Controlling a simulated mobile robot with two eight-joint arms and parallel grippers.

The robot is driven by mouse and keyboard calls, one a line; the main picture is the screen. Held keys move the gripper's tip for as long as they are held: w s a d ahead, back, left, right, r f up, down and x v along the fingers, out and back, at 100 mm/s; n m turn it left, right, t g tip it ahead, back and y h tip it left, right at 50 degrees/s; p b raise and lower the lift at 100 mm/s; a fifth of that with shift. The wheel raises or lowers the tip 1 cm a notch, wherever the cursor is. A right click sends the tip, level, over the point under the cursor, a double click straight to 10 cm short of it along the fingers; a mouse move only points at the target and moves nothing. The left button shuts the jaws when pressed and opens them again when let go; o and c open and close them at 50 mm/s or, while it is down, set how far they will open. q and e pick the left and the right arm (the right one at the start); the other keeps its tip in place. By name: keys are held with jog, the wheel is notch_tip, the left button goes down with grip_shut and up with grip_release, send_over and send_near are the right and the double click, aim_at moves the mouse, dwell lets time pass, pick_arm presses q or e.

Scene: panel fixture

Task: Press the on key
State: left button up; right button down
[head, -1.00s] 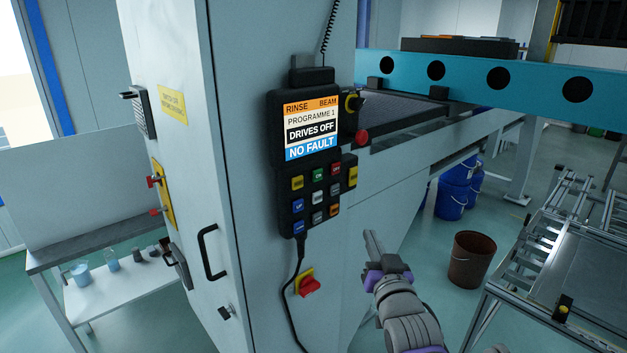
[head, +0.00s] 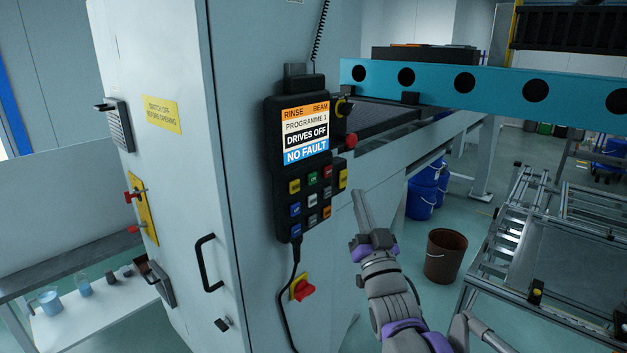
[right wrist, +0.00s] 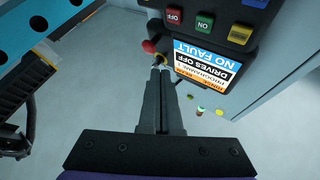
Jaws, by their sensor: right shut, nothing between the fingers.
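The black hand-held control panel (head: 271,150) hangs on the grey cabinet, with a lit screen (head: 305,135) reading DRIVES OFF and NO FAULT. The green ON key (head: 312,178) is in the top row of keys below the screen. In the right wrist view, which shows the panel upside down, the ON key (right wrist: 204,24) is beside the red OFF key (right wrist: 174,16). My right gripper (head: 357,192) is shut and empty, pointing up, to the right of the keypad and apart from it. In the right wrist view its fingertips (right wrist: 160,70) are clear of the keys. My left gripper is not in view.
A red knob (head: 351,139) sticks out just right of the panel. A cable hangs below it, beside a red rotary switch (head: 304,290). A teal beam (head: 435,80) spans the back right. A brown bucket (head: 445,255) stands on the floor.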

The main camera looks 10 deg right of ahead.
send_near(317, 174)
jog(key=w+d+r, duration=0.2)
jog(key=w+r, duration=0.1)
jog(key=shift+w+a, duration=0.45)
jog(key=shift+w, duration=0.2)
jog(key=shift+w+a, duration=0.1)
dwell(1.7)
jog(key=shift+w+a+f, duration=0.1)
jog(key=shift+w+a, duration=0.1)
jog(key=shift+w, duration=0.05)
jog(key=shift+w+a, duration=0.2)
jog(key=shift+w, duration=0.1)
dwell(0.8)
jog(key=shift+s, duration=0.1)
jog(key=shift+s+d, duration=0.5)
jog(key=shift+s, duration=0.05)
